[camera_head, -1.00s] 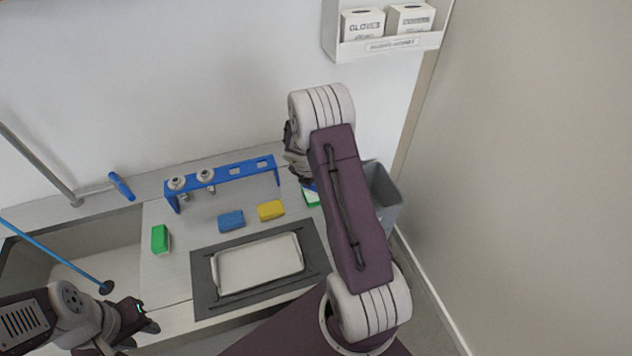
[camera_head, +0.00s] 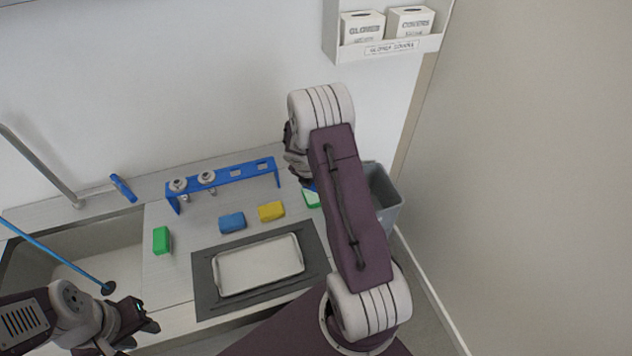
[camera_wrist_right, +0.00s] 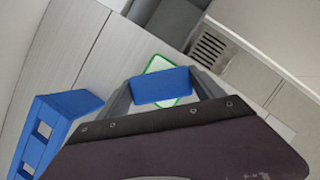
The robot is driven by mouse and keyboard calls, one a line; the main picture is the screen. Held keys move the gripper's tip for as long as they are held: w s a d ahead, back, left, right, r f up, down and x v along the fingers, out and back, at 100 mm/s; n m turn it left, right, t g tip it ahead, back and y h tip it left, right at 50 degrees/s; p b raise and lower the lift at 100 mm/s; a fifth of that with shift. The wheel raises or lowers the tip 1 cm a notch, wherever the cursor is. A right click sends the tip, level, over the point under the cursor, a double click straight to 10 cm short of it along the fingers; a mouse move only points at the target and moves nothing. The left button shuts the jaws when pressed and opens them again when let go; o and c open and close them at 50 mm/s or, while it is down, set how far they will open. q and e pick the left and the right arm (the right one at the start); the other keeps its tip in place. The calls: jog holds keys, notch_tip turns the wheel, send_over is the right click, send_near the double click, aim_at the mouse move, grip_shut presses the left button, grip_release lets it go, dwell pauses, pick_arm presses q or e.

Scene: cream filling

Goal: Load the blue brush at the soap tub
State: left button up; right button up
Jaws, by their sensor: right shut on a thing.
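My right gripper (camera_wrist_right: 162,92) is shut on a blue block-shaped piece, which I take to be the blue brush (camera_wrist_right: 162,85). The piece is held between the two fingers, and the rest of it is hidden. Behind it in the right wrist view is a white, green-rimmed item (camera_wrist_right: 160,64), apparently the soap tub. It also shows partly in the head view (camera_head: 312,199), beside my right arm. I cannot tell whether brush and tub touch. My left gripper (camera_head: 146,332) is over the counter's front left, empty, its fingers seemingly apart.
A blue rack (camera_head: 225,176) with several slots stands at the back. A green block (camera_head: 161,240), a blue block (camera_head: 231,222) and a yellow block (camera_head: 271,211) lie on the counter. A metal tray (camera_head: 258,266) rests on a dark mat (camera_head: 204,292). A grey bin (camera_head: 385,200) stands right.

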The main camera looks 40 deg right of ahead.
notch_tip(320, 180, up, 6)
jog(key=p, duration=0.5)
jog(key=shift+r, duration=0.1)
dwell(0.4)
